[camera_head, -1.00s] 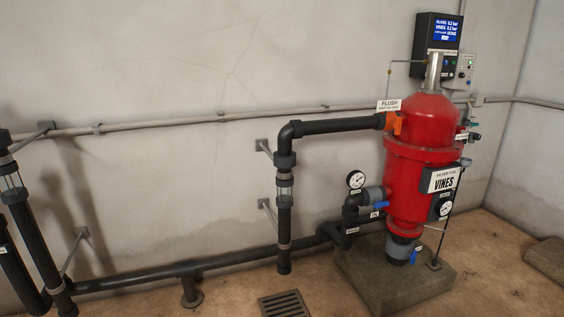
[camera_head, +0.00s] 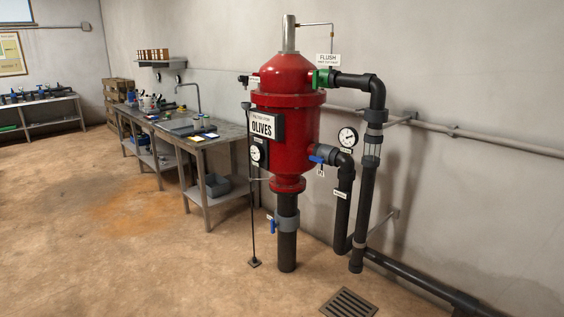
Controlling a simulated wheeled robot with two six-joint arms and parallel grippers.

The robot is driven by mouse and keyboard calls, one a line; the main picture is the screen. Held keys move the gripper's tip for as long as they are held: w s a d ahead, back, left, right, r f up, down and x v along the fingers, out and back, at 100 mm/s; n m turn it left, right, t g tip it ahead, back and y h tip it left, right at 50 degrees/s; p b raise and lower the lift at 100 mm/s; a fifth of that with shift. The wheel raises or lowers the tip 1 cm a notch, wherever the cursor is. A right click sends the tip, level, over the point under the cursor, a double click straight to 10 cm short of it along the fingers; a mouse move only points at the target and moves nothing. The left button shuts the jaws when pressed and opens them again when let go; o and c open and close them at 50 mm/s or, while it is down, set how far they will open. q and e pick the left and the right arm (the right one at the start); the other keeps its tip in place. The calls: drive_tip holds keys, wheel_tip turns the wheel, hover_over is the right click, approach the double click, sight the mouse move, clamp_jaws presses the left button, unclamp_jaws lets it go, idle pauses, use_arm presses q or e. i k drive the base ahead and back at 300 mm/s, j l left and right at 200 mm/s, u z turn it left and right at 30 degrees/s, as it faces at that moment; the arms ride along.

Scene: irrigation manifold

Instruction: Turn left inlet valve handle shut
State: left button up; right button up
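A red filter tank (camera_head: 288,95) with an OLIVES sign (camera_head: 263,124) stands right of the middle in the head view. A small blue valve handle (camera_head: 316,159) sits on the grey side fitting (camera_head: 325,153), where the black pipe meets the tank. It is too small to tell exactly how it is turned. Another blue handle (camera_head: 273,226) is low on the black pipe under the tank. A green valve part (camera_head: 323,78) is at the top outlet, below a FLUSH sign (camera_head: 328,60). Neither of my grippers is in view.
A workbench (camera_head: 190,138) with a tap and small items stands left of the tank. A floor grate (camera_head: 349,302) lies in front of the pipes. A thin rod (camera_head: 252,210) stands before the tank. The floor at left (camera_head: 80,230) is clear.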

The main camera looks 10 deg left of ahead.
sight(317, 160)
drive_tip(key=i+j+z, duration=0.1)
drive_tip(key=z, duration=0.3)
drive_tip(key=i+j+z, duration=0.1)
drive_tip(key=z, duration=0.25)
drive_tip(key=i+j+z, duration=0.1)
drive_tip(key=z, duration=0.3)
